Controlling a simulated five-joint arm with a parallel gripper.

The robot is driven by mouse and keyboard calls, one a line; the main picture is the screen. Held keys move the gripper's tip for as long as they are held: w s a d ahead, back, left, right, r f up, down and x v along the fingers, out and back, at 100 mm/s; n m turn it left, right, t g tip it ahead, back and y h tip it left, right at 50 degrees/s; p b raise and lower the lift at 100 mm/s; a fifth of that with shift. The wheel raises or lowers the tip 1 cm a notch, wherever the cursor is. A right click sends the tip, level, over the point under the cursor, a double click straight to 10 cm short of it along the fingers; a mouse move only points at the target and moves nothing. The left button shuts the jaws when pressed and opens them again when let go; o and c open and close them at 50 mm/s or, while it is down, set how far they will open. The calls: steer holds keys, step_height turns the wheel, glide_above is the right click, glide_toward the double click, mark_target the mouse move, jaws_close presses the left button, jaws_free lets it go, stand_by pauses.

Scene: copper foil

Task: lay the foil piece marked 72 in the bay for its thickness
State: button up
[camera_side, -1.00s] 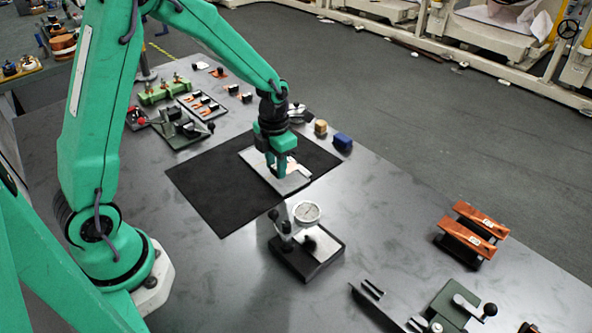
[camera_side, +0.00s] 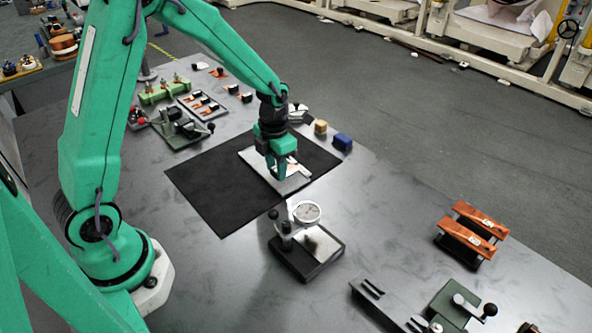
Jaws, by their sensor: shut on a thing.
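My gripper (camera_side: 278,173) points down over a pale metal plate (camera_side: 254,160) that lies on the black mat. Its fingers are low at the plate and shut on a small, thin copper-coloured piece (camera_side: 292,171), most of which they hide. I cannot read any number on that piece. A pale tray (camera_side: 217,108) at the back left has several compartments with copper-coloured and black parts in them. I cannot tell which bay is for which thickness.
A dial gauge (camera_side: 307,212) on a dark base stands in front of the mat (camera_side: 215,191). Blue (camera_side: 342,141) and tan (camera_side: 320,127) blocks stand behind it. Two copper-coloured strips (camera_side: 480,219) with white labels rest on dark stands at right. The table between is clear.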

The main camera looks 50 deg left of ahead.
steer(key=shift+f, duration=1.25)
stand_by(2.4)
steer(key=o, duration=0.7)
steer(key=shift+r, duration=0.35)
steer(key=shift+r, duration=0.35)
steer(key=shift+r, duration=0.35)
steer(key=shift+r, duration=0.35)
steer(key=shift+r, duration=0.1)
